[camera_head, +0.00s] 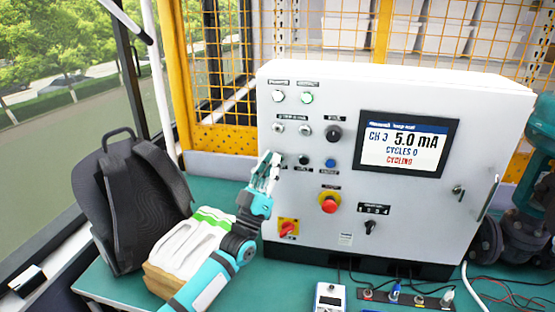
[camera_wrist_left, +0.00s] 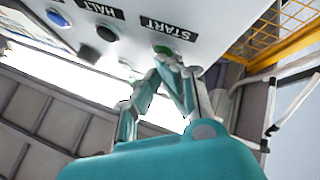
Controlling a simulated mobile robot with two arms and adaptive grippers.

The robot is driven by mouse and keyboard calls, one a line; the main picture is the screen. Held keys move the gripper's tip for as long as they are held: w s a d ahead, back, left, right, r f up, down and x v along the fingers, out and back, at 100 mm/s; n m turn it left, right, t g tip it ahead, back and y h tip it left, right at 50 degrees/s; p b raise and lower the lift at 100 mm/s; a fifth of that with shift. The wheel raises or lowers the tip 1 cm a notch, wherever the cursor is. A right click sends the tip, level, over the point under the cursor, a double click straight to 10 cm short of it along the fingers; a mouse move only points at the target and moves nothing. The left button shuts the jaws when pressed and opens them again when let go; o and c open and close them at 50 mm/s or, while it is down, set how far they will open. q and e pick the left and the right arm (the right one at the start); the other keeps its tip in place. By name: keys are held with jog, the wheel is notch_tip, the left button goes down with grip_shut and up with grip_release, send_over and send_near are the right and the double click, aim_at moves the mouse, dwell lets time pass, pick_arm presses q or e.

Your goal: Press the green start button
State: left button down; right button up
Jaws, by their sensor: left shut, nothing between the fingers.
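The white control cabinet (camera_head: 400,215) stands on the green bench with its panel facing me. In the left wrist view the green start button (camera_wrist_left: 162,49) sits beside the START label (camera_wrist_left: 168,28). My left gripper (camera_head: 270,156) is shut and empty, its fingertips at the left edge of the panel. It hides the green button in the head view. In the left wrist view the fingertips (camera_wrist_left: 168,62) are right at the green button; I cannot tell whether they touch it. The cabinet's screen (camera_head: 403,143) reads CH 3, 5.0 mA, CYCLES 0, CYCLING. My right gripper is not in view.
A black button (camera_head: 304,160) marked HALT and a blue button (camera_head: 330,163) sit right of the gripper. A red emergency knob (camera_head: 329,202) and a red rotary switch (camera_head: 288,228) are lower. A dark backpack (camera_head: 135,200) and a box of white items (camera_head: 180,250) are left.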

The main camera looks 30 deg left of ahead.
pick_arm(q)
jog(key=shift+s, duration=0.1)
jog(key=shift+s+d+p, duration=0.25)
jog(key=shift+s+p, duration=0.2)
jog(key=shift+s, duration=0.25)
jog(key=s+p, duration=0.1)
jog(key=s, duration=0.1)
jog(key=s+d+p, duration=0.1)
jog(key=s, duration=0.1)
jog(key=shift+s+d+p, duration=0.1)
jog(key=shift+s+p, duration=0.2)
jog(key=shift+s, duration=0.1)
jog(key=shift+d, duration=0.1)
dwell(0.4)
